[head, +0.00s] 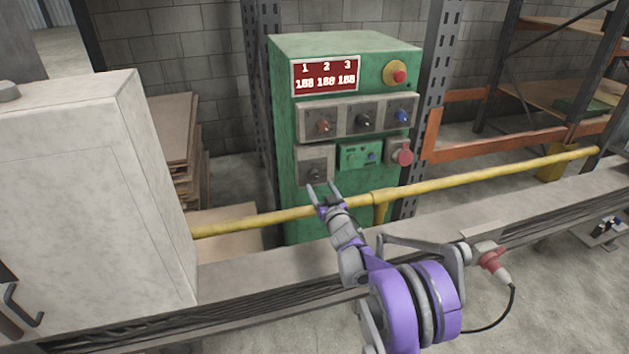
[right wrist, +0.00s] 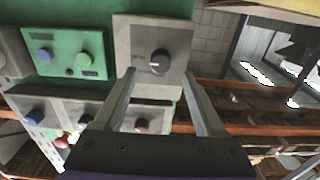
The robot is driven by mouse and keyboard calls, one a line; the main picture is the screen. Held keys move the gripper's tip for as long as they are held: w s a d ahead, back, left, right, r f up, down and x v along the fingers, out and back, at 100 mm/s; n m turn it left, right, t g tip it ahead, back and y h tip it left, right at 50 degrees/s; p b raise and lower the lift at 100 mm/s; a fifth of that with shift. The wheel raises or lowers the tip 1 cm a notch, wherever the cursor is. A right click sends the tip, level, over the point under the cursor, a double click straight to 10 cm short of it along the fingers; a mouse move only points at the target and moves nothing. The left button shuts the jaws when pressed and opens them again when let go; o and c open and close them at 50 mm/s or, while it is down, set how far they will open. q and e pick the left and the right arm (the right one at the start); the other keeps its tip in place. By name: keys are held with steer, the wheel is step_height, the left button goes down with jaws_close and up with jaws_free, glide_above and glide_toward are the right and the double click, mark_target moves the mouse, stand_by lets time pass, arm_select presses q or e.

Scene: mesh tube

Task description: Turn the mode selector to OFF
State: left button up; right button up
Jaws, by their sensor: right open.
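A black rotary knob (head: 315,174) sits on a grey plate at the lower left of the green control cabinet (head: 283,120). I take it for the mode selector; its lettering is not readable. It also shows in the right wrist view as a round black knob (right wrist: 160,62), with a pale mark on its left side in that picture. My right gripper (head: 322,189) is open and empty in front of the knob. In the right wrist view, its fingers (right wrist: 160,84) frame the knob from either side, apparently short of touching it. My left gripper is not in view.
Above are three more knobs: orange (head: 323,125), black (head: 363,120) and blue (head: 402,116). A red stop button (head: 399,77) and a red knob (head: 404,157) are on the right. A yellow rail (head: 475,179) crosses below the knob. A pale cabinet (head: 90,200) stands left.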

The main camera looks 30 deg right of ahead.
mark_target(315, 177)
steer(key=x, duration=0.5)
steer(key=shift+w, duration=0.15)
jaws_close()
